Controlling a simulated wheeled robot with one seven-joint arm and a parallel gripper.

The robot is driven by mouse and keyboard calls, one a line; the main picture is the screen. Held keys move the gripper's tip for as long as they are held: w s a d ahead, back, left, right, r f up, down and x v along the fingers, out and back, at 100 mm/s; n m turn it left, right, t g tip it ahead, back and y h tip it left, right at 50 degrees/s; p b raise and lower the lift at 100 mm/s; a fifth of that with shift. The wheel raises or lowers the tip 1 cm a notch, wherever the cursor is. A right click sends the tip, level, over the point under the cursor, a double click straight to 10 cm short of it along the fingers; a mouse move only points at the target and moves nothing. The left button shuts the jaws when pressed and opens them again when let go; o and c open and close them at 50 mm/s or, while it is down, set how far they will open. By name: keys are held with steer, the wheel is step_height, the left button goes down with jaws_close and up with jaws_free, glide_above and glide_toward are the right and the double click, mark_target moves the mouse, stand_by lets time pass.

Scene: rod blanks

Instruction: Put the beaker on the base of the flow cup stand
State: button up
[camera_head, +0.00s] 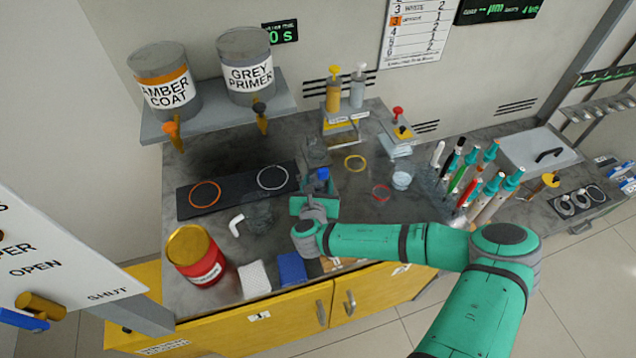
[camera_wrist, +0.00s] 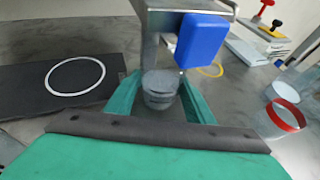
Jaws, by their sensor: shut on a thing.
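The beaker (camera_wrist: 160,92), a small greyish see-through cup, stands upright between my gripper's green fingers in the wrist view. My gripper (camera_wrist: 160,98) is shut on it. The grey flow cup stand (camera_wrist: 160,20) rises just beyond the beaker, with a blue block (camera_wrist: 203,41) at its upper right. In the head view, my gripper (camera_head: 314,205) is in front of the stand (camera_head: 314,150), and the blue block (camera_head: 322,174) shows above the fingers. My gripper hides the beaker there. The stand's base is mostly hidden, so I cannot tell whether the beaker touches it.
Left of the stand is a dark mat (camera_head: 240,188) with an orange ring (camera_head: 205,184) and a white ring (camera_head: 272,167). A red tin (camera_head: 199,262) stands front left. A clear cup (camera_head: 401,180), a red ring (camera_head: 381,184) and several brushes (camera_head: 480,180) are to the right.

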steer(key=shift+f, duration=0.25)
steer(key=o, duration=1.2)
steer(key=shift+r, duration=0.2)
steer(key=v, duration=1.1)
steer(key=shift+s, duration=0.4)
